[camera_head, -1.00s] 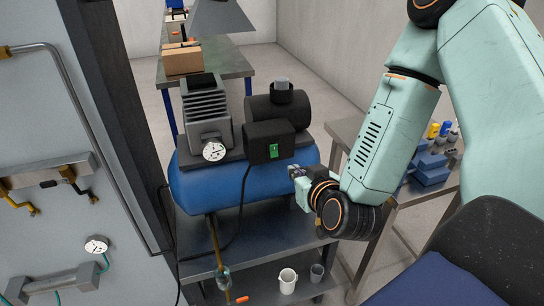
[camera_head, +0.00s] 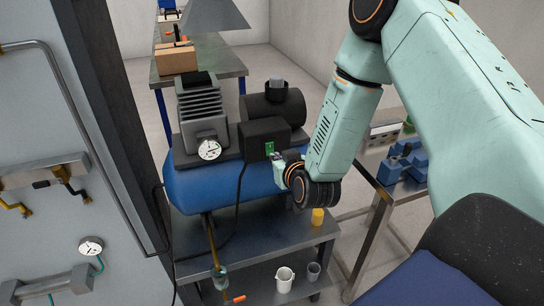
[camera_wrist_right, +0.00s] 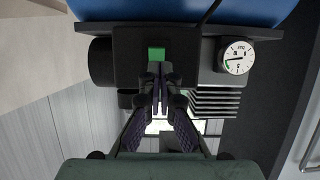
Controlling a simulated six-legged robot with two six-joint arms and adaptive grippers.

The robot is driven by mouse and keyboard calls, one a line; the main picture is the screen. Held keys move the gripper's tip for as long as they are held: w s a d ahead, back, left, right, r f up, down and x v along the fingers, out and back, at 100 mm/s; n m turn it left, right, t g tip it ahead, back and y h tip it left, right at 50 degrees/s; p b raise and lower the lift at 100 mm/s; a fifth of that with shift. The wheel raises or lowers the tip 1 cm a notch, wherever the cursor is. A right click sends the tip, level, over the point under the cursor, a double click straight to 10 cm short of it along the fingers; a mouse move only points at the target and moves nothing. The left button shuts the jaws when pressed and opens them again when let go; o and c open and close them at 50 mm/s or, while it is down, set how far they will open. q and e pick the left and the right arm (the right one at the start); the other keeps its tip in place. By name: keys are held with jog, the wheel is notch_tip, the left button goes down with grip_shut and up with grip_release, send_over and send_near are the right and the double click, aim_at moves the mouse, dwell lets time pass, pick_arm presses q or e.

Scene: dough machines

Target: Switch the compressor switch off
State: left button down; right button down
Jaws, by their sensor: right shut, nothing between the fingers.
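The compressor has a long blue tank (camera_head: 200,188) on a metal table. On top sits a black switch box (camera_head: 255,137) with a green compressor switch (camera_head: 269,148) on its face. In the right wrist view the green switch (camera_wrist_right: 156,53) shows just beyond my fingertips. My right gripper (camera_head: 276,160) is shut and empty, close in front of the box and slightly below the switch. I cannot tell whether it touches. In the right wrist view its two fingers (camera_wrist_right: 156,75) are together, and the scene appears upside down. My left gripper is not in view.
A pressure gauge (camera_head: 209,149) and ribbed pump head (camera_head: 203,105) stand left of the box, a black motor (camera_head: 283,108) behind it. A black cable hangs down the tank. A yellow object (camera_head: 317,216) is on the table below my wrist. A grey panel stands left.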

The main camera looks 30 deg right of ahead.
aim_at(269, 151)
jog(key=shift+x, duration=2)
jog(key=shift+d+f, duration=0.1)
jog(key=t+b, duration=0.1)
jog(key=b, duration=0.1)
jog(key=t+b, duration=0.2)
jog(key=b, duration=0.1)
jog(key=shift+w+f+h+b, duration=0.3)
jog(key=shift+h+b, duration=0.05)
jog(key=shift+h, duration=0.05)
jog(key=shift+d, duration=0.1)
